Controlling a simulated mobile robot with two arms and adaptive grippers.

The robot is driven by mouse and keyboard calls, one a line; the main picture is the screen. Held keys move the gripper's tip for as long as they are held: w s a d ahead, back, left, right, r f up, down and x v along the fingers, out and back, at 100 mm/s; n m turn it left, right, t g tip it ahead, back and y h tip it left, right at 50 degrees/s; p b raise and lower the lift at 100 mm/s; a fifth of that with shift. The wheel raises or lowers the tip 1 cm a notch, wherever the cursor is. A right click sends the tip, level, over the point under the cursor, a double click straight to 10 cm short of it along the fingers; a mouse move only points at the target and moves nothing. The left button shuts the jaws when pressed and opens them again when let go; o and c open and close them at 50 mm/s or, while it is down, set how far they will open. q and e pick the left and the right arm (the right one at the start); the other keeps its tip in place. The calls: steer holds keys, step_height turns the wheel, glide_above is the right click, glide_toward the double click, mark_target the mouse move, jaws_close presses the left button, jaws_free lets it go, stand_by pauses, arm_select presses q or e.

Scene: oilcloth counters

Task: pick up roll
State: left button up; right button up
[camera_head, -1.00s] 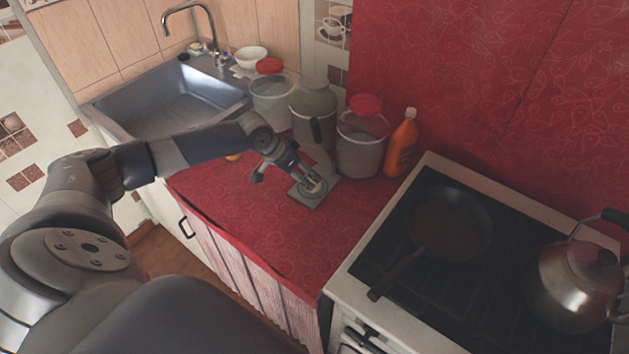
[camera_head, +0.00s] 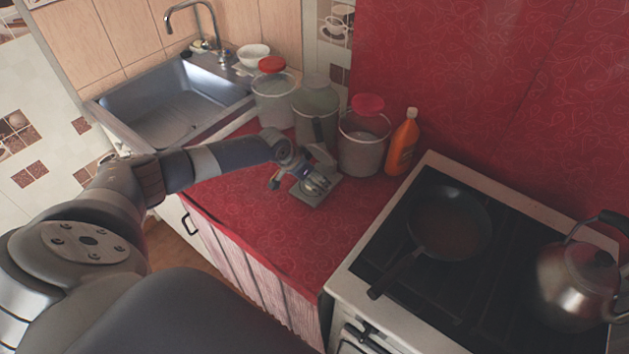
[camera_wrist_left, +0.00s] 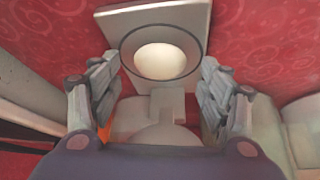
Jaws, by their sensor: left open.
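A pale, round roll (camera_wrist_left: 160,59) sits in a dark-rimmed round dish (camera_wrist_left: 127,44) on a grey scale-like stand (camera_wrist_left: 112,19) in the left wrist view. The stand's flat base (camera_head: 331,192) shows on the red counter in the head view, where the roll is mostly hidden by my gripper. My left gripper (camera_head: 316,187) is over the stand. In the left wrist view its open fingers (camera_wrist_left: 158,85) point toward the dish, one on each side of it, with nothing between them gripped. I cannot tell the exact height above the roll. My right gripper is not in view.
Several lidded containers stand behind the stand, the nearest a clear bucket (camera_head: 362,148) with a red lid. An orange bottle (camera_head: 403,143) stands right of it. A stove (camera_head: 365,262) with a pan (camera_head: 450,222) and kettle (camera_head: 578,283) is at right. The front red counter (camera_head: 275,225) is clear.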

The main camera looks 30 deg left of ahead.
arm_select(q)
steer(key=c, duration=1.2)
steer(key=shift+r, duration=0.1)
steer(key=shift+r, duration=0.55)
step_height(320, 180, up, 2)
steer(key=shift+s+r+b, duration=0.1)
steer(key=shift+s+b, duration=0.05)
steer(key=shift+b, duration=0.45)
steer(key=s+a+r+b, duration=0.1)
steer(key=s+b, duration=0.1)
steer(key=s, duration=1.3)
steer(key=w+d+r+p, duration=0.3)
steer(key=d+r+p, duration=0.4)
steer(key=d+p, duration=0.15)
steer(key=w+d+r+p, duration=0.3)
steer(key=d+r+p, duration=0.45)
steer(key=d, duration=0.25)
steer(key=w+d+r, duration=0.1)
steer(key=w+d, duration=0.1)
steer(key=d, duration=0.4)
steer(key=w+d+r+p, duration=0.1)
steer(key=w+d, duration=0.1)
steer(key=d, duration=0.5)
steer(key=w+d+r, duration=0.1)
steer(key=w+d, duration=0.1)
steer(key=d, duration=0.5)
steer(key=shift+w+r, duration=0.3)
steer(key=shift+r, duration=0.1)
steer(key=shift+w, duration=0.1)
